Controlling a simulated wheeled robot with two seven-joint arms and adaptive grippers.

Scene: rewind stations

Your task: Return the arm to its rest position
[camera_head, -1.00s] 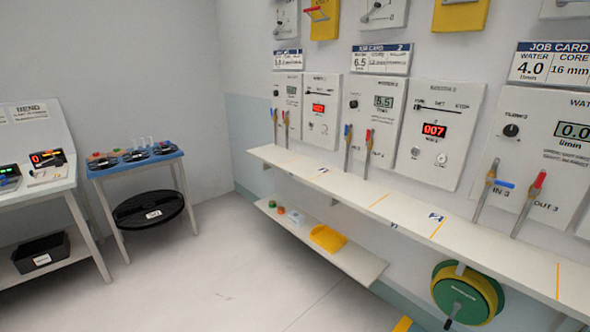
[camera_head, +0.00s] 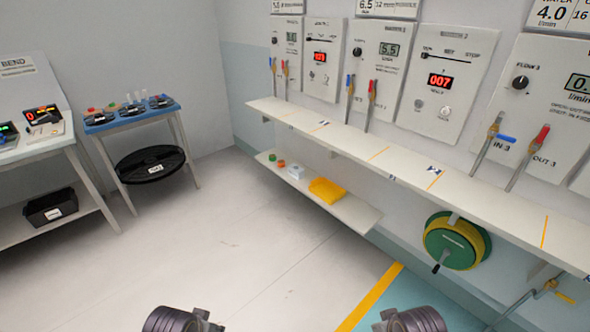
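Dark grey rounded parts of my two arms show at the bottom edge of the head view, one left of the middle and one right of it. They stand apart from each other, over the floor in front of me. No gripper fingers show, so I cannot see whether either gripper is open or holds anything. Neither arm part touches anything visible.
A long white shelf (camera_head: 408,172) with upright valves runs along the right wall. A green and yellow reel (camera_head: 457,241) hangs below it. A blue-topped table (camera_head: 128,121) and a white bench (camera_head: 45,146) stand at left. The middle floor (camera_head: 235,255) is clear.

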